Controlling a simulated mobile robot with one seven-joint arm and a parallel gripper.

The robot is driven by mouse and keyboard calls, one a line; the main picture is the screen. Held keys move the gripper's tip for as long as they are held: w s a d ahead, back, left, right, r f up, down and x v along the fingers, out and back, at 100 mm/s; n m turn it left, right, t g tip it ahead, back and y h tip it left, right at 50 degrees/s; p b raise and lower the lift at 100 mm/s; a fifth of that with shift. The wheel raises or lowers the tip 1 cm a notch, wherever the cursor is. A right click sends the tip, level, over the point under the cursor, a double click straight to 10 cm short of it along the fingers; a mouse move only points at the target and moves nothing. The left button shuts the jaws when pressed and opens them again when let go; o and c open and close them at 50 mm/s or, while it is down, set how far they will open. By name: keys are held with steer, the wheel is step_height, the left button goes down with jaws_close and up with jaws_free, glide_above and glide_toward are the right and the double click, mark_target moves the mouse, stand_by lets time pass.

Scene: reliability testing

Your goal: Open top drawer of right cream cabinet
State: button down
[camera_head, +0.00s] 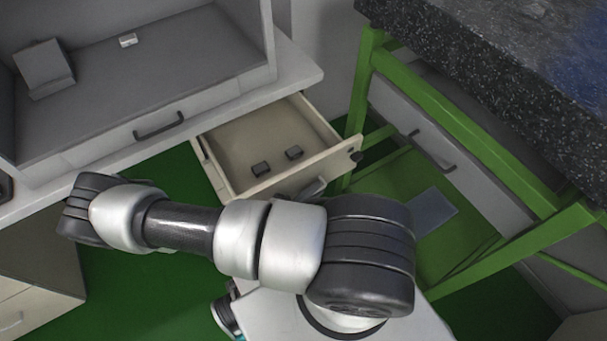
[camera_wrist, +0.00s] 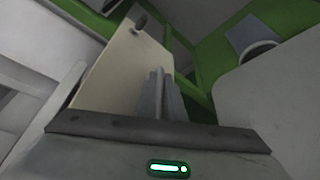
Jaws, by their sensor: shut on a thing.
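The top drawer (camera_head: 278,137) of the right cream cabinet is pulled out below the grey worktop in the head view. The panel also shows in the wrist view (camera_wrist: 118,72), tilted. My gripper (camera_wrist: 160,85) is against the outer face of this panel, with its fingers close together at the handle. The handle itself is hidden by the fingers. In the head view my arm hides most of the gripper and the cabinet below.
A green-framed table (camera_head: 450,130) with a dark speckled top (camera_head: 500,45) stands close on the right of the drawer. Another cream cabinet (camera_head: 35,290) is at the lower left. Green floor (camera_head: 140,290) shows between them. The grey worktop (camera_head: 290,70) overhangs the drawer.

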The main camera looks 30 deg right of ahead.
steer(key=s+p, duration=0.1)
steer(key=s, duration=0.5)
steer(key=shift+s, duration=0.15)
steer(key=c, duration=2.2)
jaws_free()
steer(key=shift+o, duration=0.2)
steer(key=v, duration=1.7)
steer(key=shift+a, duration=0.2)
steer(key=shift+s, duration=0.1)
